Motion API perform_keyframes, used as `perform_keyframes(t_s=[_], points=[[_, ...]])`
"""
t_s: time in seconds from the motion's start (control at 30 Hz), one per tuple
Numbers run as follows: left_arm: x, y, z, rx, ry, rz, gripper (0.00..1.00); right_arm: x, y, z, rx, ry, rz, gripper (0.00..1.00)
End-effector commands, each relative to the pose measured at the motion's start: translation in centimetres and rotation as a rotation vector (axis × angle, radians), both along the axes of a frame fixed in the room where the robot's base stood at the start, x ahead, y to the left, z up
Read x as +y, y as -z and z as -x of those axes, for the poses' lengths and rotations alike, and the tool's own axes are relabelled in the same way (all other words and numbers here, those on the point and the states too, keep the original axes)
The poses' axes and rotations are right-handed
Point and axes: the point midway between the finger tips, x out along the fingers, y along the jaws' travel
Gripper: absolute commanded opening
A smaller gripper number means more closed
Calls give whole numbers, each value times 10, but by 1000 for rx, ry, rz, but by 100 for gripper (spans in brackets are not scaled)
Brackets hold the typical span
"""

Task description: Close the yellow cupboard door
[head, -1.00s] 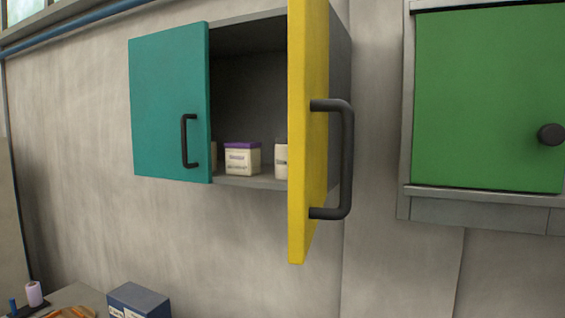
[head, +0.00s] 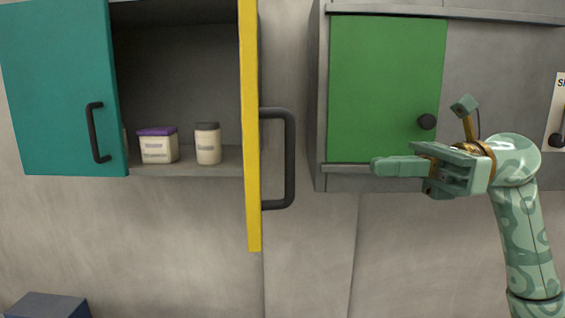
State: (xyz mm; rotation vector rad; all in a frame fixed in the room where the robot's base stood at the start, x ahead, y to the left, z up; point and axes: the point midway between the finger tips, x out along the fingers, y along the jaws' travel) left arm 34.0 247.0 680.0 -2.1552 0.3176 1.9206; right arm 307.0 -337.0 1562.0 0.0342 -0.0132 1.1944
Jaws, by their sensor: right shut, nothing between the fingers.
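The yellow cupboard door (head: 250,130) stands wide open in the head view, seen almost edge-on, sticking out towards me from the right side of the grey cupboard. Its dark handle (head: 290,158) is on the right-hand face of the door. My right gripper (head: 376,167) is shut and empty. It is to the right of the handle and apart from it, in front of the lower edge of the green door, with its fingers pointing left. My left gripper is out of view.
The teal door (head: 60,90) is at the left of the cupboard. Inside stand a purple-lidded box (head: 158,146) and a jar (head: 208,145). A green door (head: 385,85) with a round knob is at the right. A dark box (head: 47,305) sits at the lower left.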

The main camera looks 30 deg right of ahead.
Motion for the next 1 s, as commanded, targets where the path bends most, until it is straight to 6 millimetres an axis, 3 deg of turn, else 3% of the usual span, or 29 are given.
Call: perform_keyframes(t_s=[0.23,0.7,1.0], points=[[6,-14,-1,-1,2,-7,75,21,-5,-2,-12,-2,37,0],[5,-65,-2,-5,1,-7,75,109,-7,-37,-11,-4,30,0],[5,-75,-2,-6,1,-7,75,130,-2,-46,-9,-1,32,0]])
